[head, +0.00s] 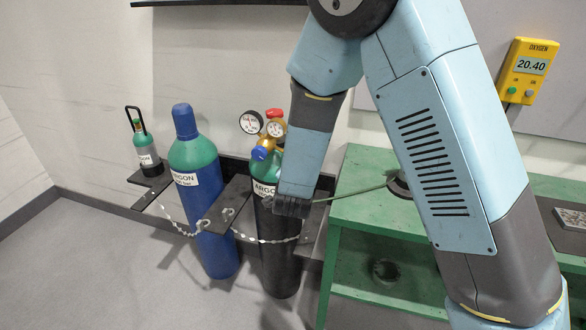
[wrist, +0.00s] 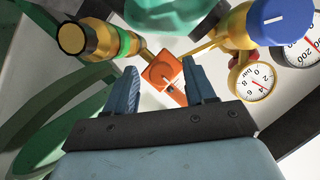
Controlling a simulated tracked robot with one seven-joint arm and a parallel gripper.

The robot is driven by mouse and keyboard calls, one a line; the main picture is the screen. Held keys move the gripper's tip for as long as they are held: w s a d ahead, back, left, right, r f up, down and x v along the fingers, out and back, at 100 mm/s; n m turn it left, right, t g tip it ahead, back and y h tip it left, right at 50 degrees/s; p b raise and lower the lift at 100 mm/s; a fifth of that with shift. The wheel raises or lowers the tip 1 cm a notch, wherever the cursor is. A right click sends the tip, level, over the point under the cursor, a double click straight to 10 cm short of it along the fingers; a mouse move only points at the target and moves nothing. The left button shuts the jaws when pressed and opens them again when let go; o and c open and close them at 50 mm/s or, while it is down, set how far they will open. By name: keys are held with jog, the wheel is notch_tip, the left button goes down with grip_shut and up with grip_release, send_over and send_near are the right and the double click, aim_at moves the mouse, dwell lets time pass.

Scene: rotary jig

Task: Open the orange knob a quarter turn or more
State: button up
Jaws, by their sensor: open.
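The orange knob (wrist: 163,74) shows in the wrist view as a small block with a silver pin or screw. It appears between the two fingertips of my gripper (wrist: 160,69), with a gap on each side. My gripper is open and holds nothing. I cannot tell how deep the knob sits between the fingers. There the wrist end is in front of the black and green argon cylinder (head: 281,265), whose regulator (head: 267,143) carries gauges and a blue knob (head: 260,153).
In the wrist view, a brass fitting (wrist: 88,38) lies left and a gauge (wrist: 254,82) close right. In the head view, a blue cylinder (head: 212,235) and a small bottle (head: 144,148) stand left. A chain (head: 262,240) crosses the cylinder. A green bench (head: 350,207) stands right.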

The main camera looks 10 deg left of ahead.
jog(key=shift+w, duration=0.15)
grip_shut()
jog(key=shift+a, duration=0.25)
dwell(0.4)
